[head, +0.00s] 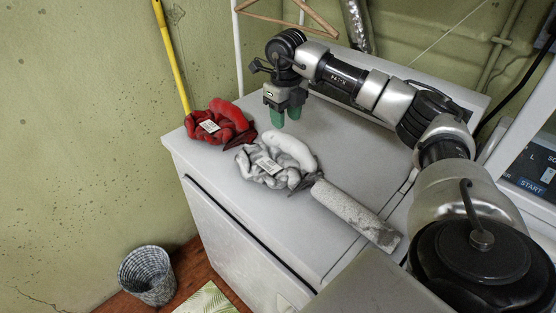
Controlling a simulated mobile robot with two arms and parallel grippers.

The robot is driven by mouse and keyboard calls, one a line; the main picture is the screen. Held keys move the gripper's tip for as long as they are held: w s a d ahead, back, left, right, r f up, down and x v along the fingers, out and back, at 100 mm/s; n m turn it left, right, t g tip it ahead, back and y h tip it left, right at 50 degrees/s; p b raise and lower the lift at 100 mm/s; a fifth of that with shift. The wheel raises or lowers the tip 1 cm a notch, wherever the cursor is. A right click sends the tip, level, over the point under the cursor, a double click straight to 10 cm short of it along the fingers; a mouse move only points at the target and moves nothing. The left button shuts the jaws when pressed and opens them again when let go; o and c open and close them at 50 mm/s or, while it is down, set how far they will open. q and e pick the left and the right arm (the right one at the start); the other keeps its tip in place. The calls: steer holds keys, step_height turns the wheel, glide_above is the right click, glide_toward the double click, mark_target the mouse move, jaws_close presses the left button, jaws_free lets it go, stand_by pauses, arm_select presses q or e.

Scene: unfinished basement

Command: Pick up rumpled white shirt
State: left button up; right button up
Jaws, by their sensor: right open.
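The rumpled white shirt (277,161) lies in a heap on the white top of an appliance (225,190). A pale tag and a dark patch show on it. My right gripper (284,116) points down, just beyond and above the white heap, with green fingertips. It is open and holds nothing. The fingertips appear apart from the cloth; the exact height is hard to tell. My left gripper is not in view.
A rumpled red cloth (219,124) lies left of the white one, close to it. A whitish cylinder (356,214) lies to the right, touching or nearly touching the white heap. A woven basket (147,275) stands on the floor. A yellow pole (172,58) leans at the wall.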

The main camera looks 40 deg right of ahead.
mark_target(285, 134)
step_height(285, 134, down, 2)
steer(key=shift+f, duration=0.25)
step_height(285, 134, down, 5)
steer(key=shift+r+p, duration=0.1)
steer(key=shift+p, duration=0.8)
steer(key=shift+f, duration=0.5)
steer(key=c, duration=0.7)
steer(key=shift+o, duration=0.2)
steer(key=shift+r, duration=0.1)
